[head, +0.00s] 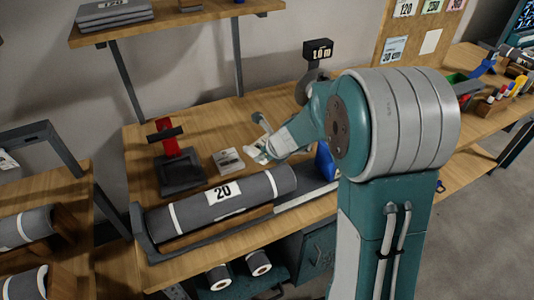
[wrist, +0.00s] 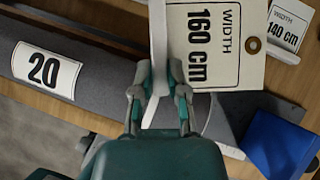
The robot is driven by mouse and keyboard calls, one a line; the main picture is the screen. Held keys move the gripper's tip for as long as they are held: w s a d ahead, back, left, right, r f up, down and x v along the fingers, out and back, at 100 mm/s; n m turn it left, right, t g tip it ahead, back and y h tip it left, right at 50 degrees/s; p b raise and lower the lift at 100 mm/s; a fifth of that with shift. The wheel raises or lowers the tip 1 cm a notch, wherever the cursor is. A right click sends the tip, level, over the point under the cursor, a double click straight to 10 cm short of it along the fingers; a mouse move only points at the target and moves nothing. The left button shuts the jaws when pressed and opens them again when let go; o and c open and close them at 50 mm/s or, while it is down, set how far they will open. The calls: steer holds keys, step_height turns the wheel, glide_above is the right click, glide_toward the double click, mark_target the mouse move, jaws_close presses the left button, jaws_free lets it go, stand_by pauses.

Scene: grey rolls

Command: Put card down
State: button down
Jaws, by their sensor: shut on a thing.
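In the wrist view my gripper (wrist: 157,88) is shut on a white card edge that stands between its fingers. A cream card (wrist: 215,45) reading "WIDTH 160 cm", with a brown-ringed hole, spreads to the right of the fingers. It looks like the held card, though its join to the white edge is unclear. In the head view the white card (head: 257,154) shows at my gripper (head: 264,140), over the bench behind the grey roll; the arm partly hides it. I cannot tell whether the card touches the bench.
A grey roll (head: 262,185) labelled 20 lies in a cradle in front. A blue block (wrist: 275,142) and a "140 cm" card (wrist: 288,22) are right in the wrist view.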

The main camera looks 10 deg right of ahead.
mark_target(258, 146)
steer(key=w+f, duration=0.1)
steer(key=w, duration=0.1)
steer(key=w+f, duration=0.1)
steer(key=w, duration=0.1)
steer(key=w+f, duration=0.1)
steer(key=w, duration=0.2)
steer(key=shift+f, duration=0.15)
steer(key=w+f, duration=0.2)
steer(key=w+d+f, duration=0.1)
steer(key=f, duration=0.1)
steer(key=shift+w+f, duration=0.35)
steer(key=shift+w, duration=0.05)
steer(key=shift+w+a+f, duration=0.2)
steer(key=shift+a, duration=0.05)
steer(key=f, duration=0.3)
steer(key=shift+w+a+f, duration=0.15)
steer(key=shift+w+a, duration=0.05)
steer(key=shift+a, duration=0.05)
steer(key=shift+d+f, duration=0.15)
steer(key=shift+d, duration=0.25)
steer(key=c, duration=0.7)
jaws_free()
steer(key=shift+a, duration=0.15)
steer(key=shift+o, duration=0.2)
steer(key=shift+a, duration=0.1)
